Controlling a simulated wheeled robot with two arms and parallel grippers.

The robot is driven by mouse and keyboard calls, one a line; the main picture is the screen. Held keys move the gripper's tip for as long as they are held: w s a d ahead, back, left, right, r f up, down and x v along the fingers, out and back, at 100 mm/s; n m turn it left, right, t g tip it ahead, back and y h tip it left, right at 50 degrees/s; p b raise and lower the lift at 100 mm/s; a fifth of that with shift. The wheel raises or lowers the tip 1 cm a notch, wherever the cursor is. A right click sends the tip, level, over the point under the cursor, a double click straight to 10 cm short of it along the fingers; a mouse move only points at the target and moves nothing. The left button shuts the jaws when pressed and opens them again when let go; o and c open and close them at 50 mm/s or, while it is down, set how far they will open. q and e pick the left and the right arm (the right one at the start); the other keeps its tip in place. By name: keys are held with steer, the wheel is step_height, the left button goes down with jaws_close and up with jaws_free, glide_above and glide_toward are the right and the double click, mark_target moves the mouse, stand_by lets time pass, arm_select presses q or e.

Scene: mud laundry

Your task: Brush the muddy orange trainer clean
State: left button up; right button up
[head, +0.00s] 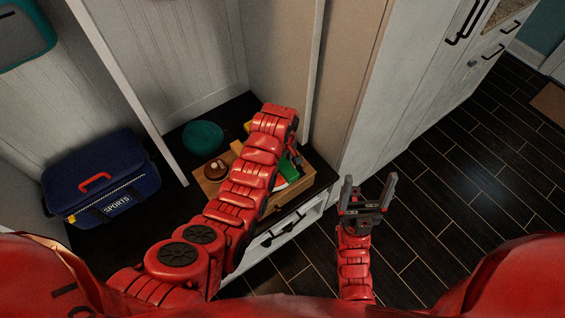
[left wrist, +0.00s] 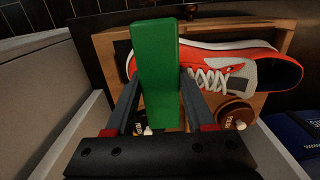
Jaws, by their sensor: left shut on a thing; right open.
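My left gripper (left wrist: 160,78) is shut on a green block-shaped thing (left wrist: 160,60), which may be the brush; no bristles show. The block is in front of the trainer in the left wrist view and covers part of its toe; I cannot tell if they touch. My right gripper (head: 368,190) is open and empty, above the floor right of the bench.
The tray (head: 298,183) stands on a dark bench top (head: 170,215). A brown round tin (head: 217,171) is in it. A teal rounded thing (head: 202,137) lies behind, a blue sports bag (head: 105,175) to the left. White cabinet walls (head: 390,100) stand close by.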

arm_select(q)
steer(key=shift+w+a+b, duration=0.95)
steer(key=shift+w, duration=0.25)
steer(key=shift+w+a+r, duration=0.1)
steer(key=shift+w+a, duration=0.05)
steer(key=shift+w, duration=0.05)
steer(key=shift+s, duration=0.15)
steer(key=shift+s+d+p, duration=0.55)
steer(key=shift+s, duration=0.15)
steer(key=shift+s+d, duration=0.45)
steer(key=shift+s, duration=0.3)
steer(key=shift+w+a, duration=0.1)
